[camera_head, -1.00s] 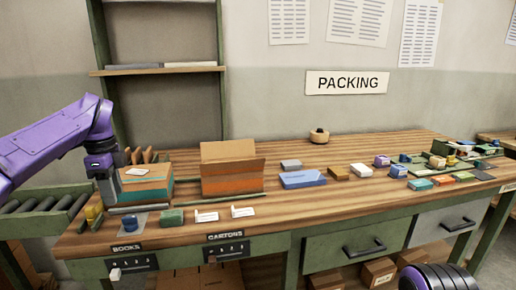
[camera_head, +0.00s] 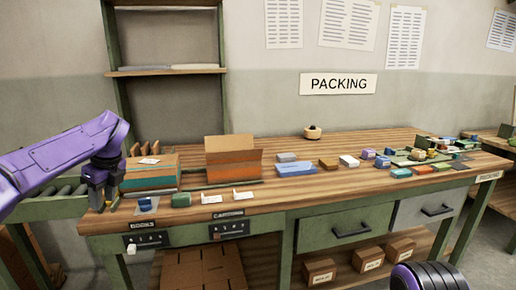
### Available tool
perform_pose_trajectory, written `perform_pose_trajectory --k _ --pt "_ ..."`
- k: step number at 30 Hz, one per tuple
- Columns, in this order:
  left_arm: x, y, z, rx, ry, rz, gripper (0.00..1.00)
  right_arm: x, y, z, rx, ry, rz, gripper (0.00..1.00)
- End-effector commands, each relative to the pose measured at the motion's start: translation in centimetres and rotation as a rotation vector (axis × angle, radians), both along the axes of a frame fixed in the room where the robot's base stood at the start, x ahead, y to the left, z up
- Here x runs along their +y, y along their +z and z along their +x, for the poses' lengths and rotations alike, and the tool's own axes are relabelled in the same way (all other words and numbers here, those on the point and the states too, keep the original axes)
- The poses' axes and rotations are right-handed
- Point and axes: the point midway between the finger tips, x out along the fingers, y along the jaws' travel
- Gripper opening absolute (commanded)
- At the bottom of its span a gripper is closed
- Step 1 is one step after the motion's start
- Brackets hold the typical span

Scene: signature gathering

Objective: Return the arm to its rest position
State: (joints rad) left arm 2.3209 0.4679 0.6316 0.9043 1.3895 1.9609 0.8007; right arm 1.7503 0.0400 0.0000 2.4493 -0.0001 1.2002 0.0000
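My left arm (camera_head: 62,160) is purple and comes in from the left at about table height. Its dark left gripper (camera_head: 104,207) points down over the left end of the wooden bench (camera_head: 290,190), left of the open carton with orange and teal sides (camera_head: 150,178). Something yellow (camera_head: 114,195) shows at the fingers, and I cannot tell whether it is between or behind them. The finger gap is too small to judge. My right gripper is not in view; only a dark ribbed part of my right arm shows at the lower right.
A blue item on a grey pad (camera_head: 146,205), a green block (camera_head: 181,200) and white cards (camera_head: 217,198) line the front edge. A taller orange carton (camera_head: 233,163) stands behind. Blue packs (camera_head: 296,169) and several small boxes lie to the right. A roller conveyor (camera_head: 50,207) is at the left.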

Motion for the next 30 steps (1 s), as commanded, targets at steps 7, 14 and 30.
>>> perform_pose_trajectory --k 7,14,30 --pt "0.7 -5.9 1.2 0.269 -0.559 0.492 0.38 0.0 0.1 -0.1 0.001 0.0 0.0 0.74" --pt "-3.7 -18.3 0.3 0.791 -1.427 0.994 0.38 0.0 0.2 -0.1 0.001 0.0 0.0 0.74" --pt "-11.6 -43.3 -34.7 -0.897 2.308 -0.604 0.38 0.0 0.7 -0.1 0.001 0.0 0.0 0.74"
